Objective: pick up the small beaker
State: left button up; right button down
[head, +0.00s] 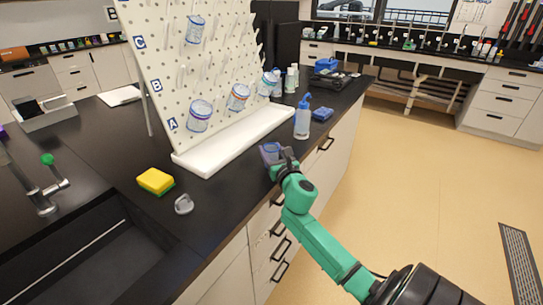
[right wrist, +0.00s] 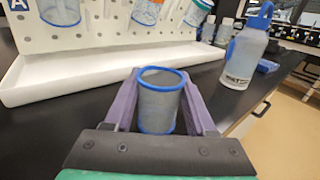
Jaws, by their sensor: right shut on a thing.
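A small clear beaker with a blue rim (right wrist: 158,108) stands upright between the two purple fingers of my right gripper (right wrist: 160,84). The fingers press on it from both sides. In the head view my right gripper (head: 276,157) is at the counter's right edge, in front of the white drip tray, and largely hides the beaker (head: 269,150). I cannot tell whether the beaker's base touches the counter. My left gripper does not show.
A white pegboard (head: 165,70) with several beakers hanging on it rises from a white tray (head: 230,146). A blue-topped wash bottle (head: 302,121) stands just beyond my right gripper. A yellow sponge (head: 156,181) and a small grey object (head: 184,204) lie near the sink (head: 85,250).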

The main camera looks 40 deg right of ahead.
notch_tip(320, 180, up, 20)
jog(key=p, duration=0.5)
jog(key=c, duration=0.8)
grip_release()
jog(key=shift+c, duration=0.2)
jog(key=c, duration=0.7)
